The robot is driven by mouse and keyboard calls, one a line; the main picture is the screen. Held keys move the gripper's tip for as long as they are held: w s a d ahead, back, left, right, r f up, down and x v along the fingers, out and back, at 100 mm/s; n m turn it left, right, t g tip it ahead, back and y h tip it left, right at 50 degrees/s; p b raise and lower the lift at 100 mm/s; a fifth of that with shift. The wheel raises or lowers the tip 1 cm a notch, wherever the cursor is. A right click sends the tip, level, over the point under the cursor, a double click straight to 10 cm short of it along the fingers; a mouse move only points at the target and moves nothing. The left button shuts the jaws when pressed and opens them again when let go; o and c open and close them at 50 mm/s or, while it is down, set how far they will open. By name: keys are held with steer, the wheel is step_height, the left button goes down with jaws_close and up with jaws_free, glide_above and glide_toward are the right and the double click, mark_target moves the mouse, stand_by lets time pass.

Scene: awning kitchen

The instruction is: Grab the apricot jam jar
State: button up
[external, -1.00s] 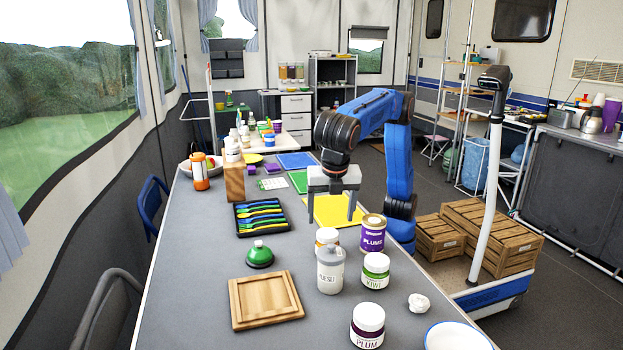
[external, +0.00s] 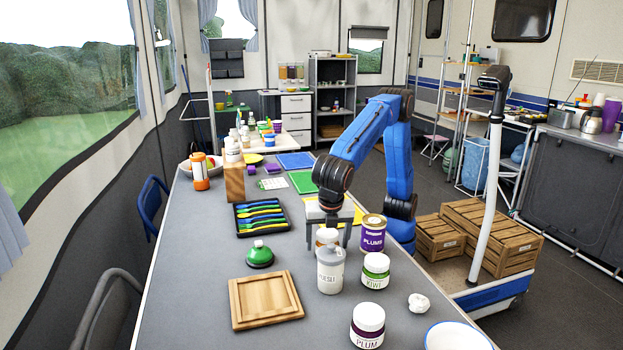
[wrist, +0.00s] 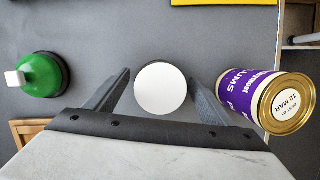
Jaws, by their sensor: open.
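A small white-lidded jar (external: 327,236), which I take for the apricot jam jar, stands upright on the grey table. In the wrist view the round white lid (wrist: 161,88) lies between the two spread fingers of my gripper (wrist: 160,80), with a gap visible on each side.
A purple plums can (external: 373,236) stands close to the right finger. A kiwi jar (external: 376,271) and plum jar (external: 367,326) stand nearer the camera.

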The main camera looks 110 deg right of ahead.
steer(key=shift+f, duration=0.15)
steer(key=c, duration=1.4)
